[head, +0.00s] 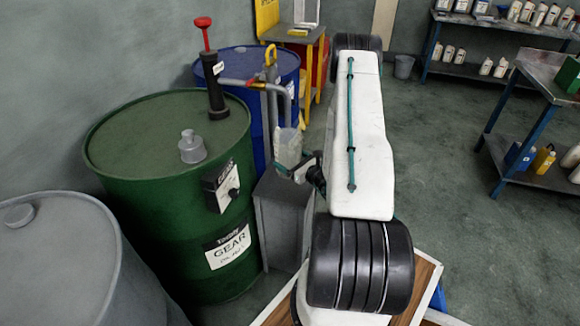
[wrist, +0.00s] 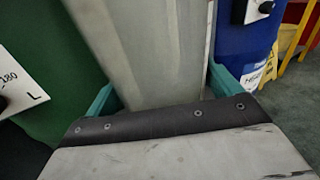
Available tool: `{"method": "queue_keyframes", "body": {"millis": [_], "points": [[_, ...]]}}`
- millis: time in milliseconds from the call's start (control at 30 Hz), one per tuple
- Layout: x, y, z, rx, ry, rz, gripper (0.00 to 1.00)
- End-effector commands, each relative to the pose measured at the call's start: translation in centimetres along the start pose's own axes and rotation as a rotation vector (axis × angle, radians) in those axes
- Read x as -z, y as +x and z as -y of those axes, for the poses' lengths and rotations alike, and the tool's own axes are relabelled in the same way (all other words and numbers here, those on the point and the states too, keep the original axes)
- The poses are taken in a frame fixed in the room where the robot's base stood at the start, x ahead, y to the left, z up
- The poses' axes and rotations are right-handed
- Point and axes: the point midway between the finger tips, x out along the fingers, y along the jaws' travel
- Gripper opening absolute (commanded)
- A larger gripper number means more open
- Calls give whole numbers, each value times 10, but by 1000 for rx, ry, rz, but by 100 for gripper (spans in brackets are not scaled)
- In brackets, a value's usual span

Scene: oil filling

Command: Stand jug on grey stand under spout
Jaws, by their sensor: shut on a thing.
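The translucent pale jug (head: 288,146) is upright above the grey stand (head: 284,225), beside the green drum. My gripper (head: 298,165) is shut on the jug's lower part, with teal fingers on either side. The grey spout pipe (head: 246,83) reaches right from the black pump and its end comes down over the jug. I cannot tell whether the jug's base touches the stand.
The green drum (head: 160,200) stands left of the stand, with a black, red-handled pump (head: 212,85) on top. A blue drum (head: 235,70) is behind. A grey drum (head: 60,260) is front left. Shelves (head: 480,70) and a workbench (head: 500,130) are right, with open floor between.

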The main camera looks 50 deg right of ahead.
Motion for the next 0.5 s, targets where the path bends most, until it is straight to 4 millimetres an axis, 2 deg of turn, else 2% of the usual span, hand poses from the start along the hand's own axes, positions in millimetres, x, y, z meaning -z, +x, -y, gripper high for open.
{"method": "queue_keyframes", "body": {"millis": [67,267,500], "points": [[4,5,3,0,0,1,65],[34,4,1,0,2,0,65],[35,4,2,0,-1,1,65]]}}
